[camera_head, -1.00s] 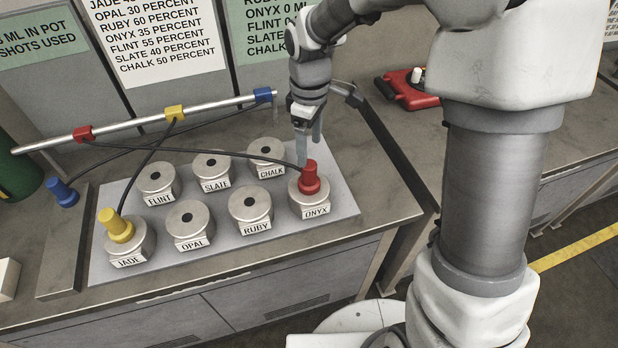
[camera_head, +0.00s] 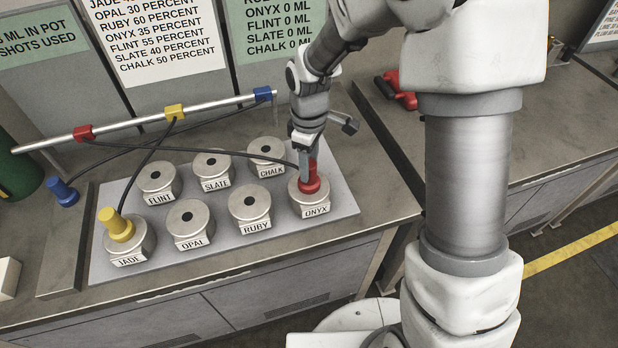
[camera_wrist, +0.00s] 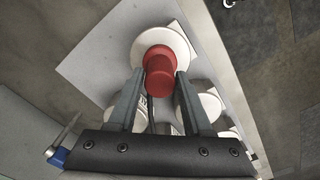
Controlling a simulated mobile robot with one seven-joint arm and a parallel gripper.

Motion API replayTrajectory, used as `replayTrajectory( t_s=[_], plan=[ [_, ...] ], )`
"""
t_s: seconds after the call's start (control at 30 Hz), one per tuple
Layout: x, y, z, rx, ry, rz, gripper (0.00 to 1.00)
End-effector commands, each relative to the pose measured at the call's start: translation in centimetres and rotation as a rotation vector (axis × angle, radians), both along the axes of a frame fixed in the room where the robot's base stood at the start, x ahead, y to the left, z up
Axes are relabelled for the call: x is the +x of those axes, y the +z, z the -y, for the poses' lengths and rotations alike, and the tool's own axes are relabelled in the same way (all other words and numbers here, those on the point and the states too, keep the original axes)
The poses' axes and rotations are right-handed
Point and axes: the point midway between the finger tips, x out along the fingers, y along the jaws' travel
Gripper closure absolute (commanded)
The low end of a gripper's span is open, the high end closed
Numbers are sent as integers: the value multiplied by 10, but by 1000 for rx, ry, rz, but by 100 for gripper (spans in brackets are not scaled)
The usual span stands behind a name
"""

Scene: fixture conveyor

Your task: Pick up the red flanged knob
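The red flanged knob (camera_head: 313,184) stands upright in the top of the pot labelled ONYX (camera_head: 309,198), at the right end of the front row. A dark hose runs to it from the red clip (camera_head: 84,132) on the bar. My gripper (camera_head: 307,168) is right at the knob, pointing down, and its finger hides part of the knob in the head view. In the wrist view, the fingers of my gripper (camera_wrist: 159,76) are apart, one on each side of the red knob (camera_wrist: 159,63). Some gap seems to show, but contact is hard to tell.
The yellow knob (camera_head: 116,224) stands in the JADE pot (camera_head: 131,245); a blue knob (camera_head: 62,191) rests at the left. Several other pots stand close on the grey plate (camera_head: 225,258). The bar (camera_head: 220,104) and crossing hoses lie behind. A red object (camera_head: 398,88) is on the right counter.

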Motion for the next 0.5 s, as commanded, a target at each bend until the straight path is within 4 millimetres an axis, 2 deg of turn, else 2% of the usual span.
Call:
replayTrajectory(
  t_s=[0.03,0.2,0.27,0.5],
  plan=[
    [0,0,0,0,0,0,61],
    [0,0,0,0,0,0,92],
    [0,0,0,0,0,0,100],
    [0,0,0,1,0,0,100]
  ],
)
